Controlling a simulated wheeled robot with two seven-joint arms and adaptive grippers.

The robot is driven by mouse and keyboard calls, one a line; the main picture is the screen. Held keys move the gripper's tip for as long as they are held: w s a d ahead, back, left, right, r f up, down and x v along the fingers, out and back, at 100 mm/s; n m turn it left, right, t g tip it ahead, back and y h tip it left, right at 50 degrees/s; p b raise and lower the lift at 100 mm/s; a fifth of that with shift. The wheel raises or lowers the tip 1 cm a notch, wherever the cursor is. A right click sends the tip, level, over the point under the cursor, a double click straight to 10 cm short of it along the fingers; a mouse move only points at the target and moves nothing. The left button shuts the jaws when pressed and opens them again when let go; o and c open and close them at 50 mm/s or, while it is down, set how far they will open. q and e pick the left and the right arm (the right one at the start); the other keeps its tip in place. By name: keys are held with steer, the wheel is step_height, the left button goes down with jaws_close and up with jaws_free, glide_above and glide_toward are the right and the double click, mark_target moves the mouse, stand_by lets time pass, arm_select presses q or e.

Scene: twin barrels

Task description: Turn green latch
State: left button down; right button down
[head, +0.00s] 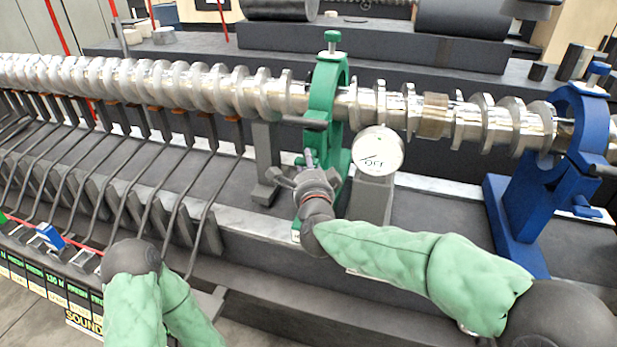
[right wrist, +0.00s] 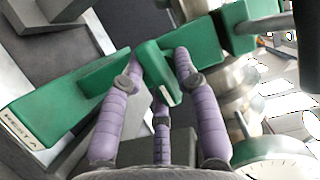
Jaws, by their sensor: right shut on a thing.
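The green stand (head: 329,92) rings the long metal shaft near the middle of the head view. My right gripper (head: 309,172) is at the lower front of this stand. In the right wrist view, my right gripper (right wrist: 160,72) has its purple fingers closed around the green latch (right wrist: 158,74), a short block on the green stand (right wrist: 65,108). In the head view the latch is mostly hidden behind the gripper. My left arm shows at the lower left, but its gripper is not seen.
A round dial gauge (head: 378,150) stands just right of my right gripper, and also shows in the wrist view (right wrist: 272,160). The lobed metal shaft (head: 215,85) runs across above. A blue stand (head: 530,195) is at the right. Several bent rods fill the left side.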

steer(key=shift+a+f+m+b, duration=0.1)
steer(key=shift+f+m+b, duration=0.4)
steer(key=shift+b, duration=0.4)
steer(key=c, duration=1)
jaws_free()
steer(key=shift+c, duration=0.2)
steer(key=shift+r, duration=0.1)
steer(key=shift+r, duration=0.15)
steer(key=s+d, duration=0.1)
steer(key=s, duration=1.1)
